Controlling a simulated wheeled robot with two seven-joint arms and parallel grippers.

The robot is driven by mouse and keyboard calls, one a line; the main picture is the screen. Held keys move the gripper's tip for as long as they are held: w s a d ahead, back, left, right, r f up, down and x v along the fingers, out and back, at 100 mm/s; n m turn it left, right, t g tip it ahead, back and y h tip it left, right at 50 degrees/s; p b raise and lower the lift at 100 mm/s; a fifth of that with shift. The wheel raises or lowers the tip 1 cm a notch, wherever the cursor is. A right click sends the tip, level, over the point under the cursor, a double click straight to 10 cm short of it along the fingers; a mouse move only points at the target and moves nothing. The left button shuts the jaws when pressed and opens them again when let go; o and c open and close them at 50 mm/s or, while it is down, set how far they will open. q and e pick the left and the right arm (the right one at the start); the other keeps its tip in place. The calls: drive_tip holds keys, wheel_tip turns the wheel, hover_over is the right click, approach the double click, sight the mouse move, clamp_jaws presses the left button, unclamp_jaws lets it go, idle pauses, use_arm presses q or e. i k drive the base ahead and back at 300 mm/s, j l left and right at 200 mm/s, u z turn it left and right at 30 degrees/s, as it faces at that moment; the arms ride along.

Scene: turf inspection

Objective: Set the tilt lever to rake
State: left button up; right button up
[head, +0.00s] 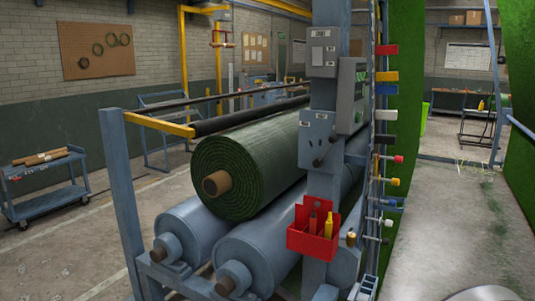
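A blue-grey machine post (327,90) stands right of centre and carries several control boxes. A blue-grey plate (314,128) on the post has small pale labels and a short dark handle (325,157) that slants down to the left. I cannot tell whether this handle is the tilt lever, and no rake marking is readable. Along the right edge of the post, several coloured knobs and handles stick out, among them a red block (387,50), a blue block (387,89) and a yellow knob (394,182). Neither of my grippers is in view.
A green turf roll (250,165) rests on large blue-grey rollers (195,235) left of the post. A red tool bin (312,232) hangs low on the post. A blue cart (45,190) stands at left. Green turf hangs at right, with open floor (450,220) beside it.

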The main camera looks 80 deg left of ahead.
sight(333, 138)
drive_tip(key=u, duration=2.6)
